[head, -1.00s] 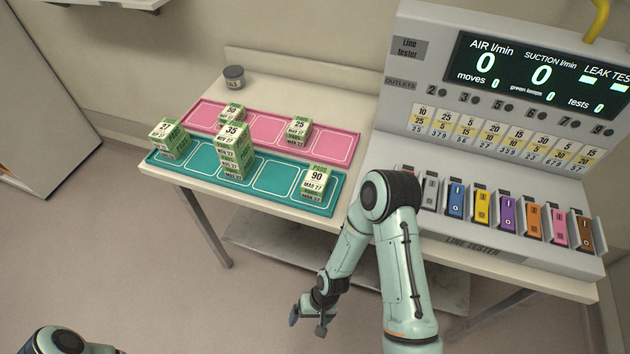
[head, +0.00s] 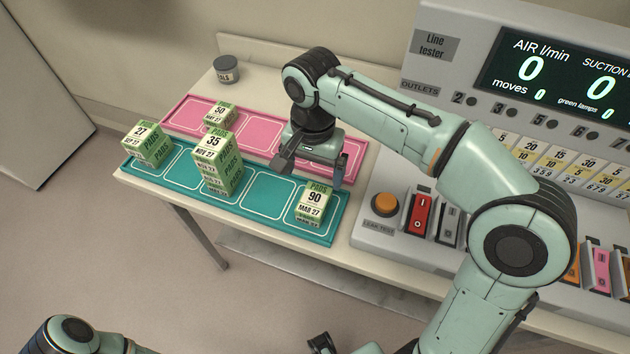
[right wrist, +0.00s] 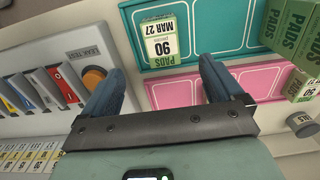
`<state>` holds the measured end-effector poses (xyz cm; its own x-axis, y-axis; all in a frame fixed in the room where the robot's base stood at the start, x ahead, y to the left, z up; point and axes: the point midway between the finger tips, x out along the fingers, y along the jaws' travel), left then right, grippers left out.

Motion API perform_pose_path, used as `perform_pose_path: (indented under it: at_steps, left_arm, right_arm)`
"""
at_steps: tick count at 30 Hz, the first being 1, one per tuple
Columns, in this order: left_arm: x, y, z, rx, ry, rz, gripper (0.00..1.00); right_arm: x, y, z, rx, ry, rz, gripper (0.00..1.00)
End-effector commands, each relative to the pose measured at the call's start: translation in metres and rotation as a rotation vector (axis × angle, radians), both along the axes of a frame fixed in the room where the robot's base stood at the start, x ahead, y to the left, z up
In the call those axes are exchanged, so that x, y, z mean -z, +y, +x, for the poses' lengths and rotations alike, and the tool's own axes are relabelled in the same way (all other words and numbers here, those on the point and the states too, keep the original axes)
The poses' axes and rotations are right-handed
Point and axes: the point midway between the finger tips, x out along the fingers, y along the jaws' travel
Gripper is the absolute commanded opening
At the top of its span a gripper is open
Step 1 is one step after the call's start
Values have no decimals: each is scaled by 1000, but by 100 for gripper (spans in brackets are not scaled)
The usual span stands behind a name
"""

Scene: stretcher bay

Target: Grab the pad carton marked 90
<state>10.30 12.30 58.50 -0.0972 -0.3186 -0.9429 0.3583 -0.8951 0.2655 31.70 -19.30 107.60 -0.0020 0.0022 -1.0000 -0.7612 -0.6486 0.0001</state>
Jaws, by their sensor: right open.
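The pad carton marked 90 (head: 313,200) is a small green and white box in the rightmost compartment of the teal tray (head: 262,216). In the right wrist view the carton (right wrist: 163,42) lies ahead, just beyond and between the fingertips. My right gripper (head: 311,172) is open and empty. It hangs above the pink tray, behind the carton and apart from it. Both fingers also show in the right wrist view (right wrist: 163,70).
A tall stack marked 35 (head: 218,160) and a carton stack marked 27 (head: 147,145) stand left on the teal tray. The 50 carton (head: 221,114) is on the pink tray (head: 187,112). A grey pot (head: 227,70) stands behind. The line tester (head: 385,228) is close on the right.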

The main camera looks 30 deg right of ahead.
Motion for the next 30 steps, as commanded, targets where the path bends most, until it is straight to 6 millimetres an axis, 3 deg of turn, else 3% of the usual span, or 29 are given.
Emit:
perform_pose_path:
  at_steps: [5, 15, 23, 30]
  left_arm:
    - [3, 0, -2, -1, 4, 0, 43]
    - [16, 0, -7, -1, 9, 0, 43]
    - [18, 0, -8, -1, 10, 0, 43]
    - [22, 0, -9, -1, 11, 0, 43]
  right_arm:
    - [9, -1, -1, 3, 2, -2, 94]
    - [70, -1, -1, 4, 3, -3, 94]
    - [90, -2, 1, 4, 2, -2, 94]
    - [125, -4, 5, 3, 4, -1, 94]
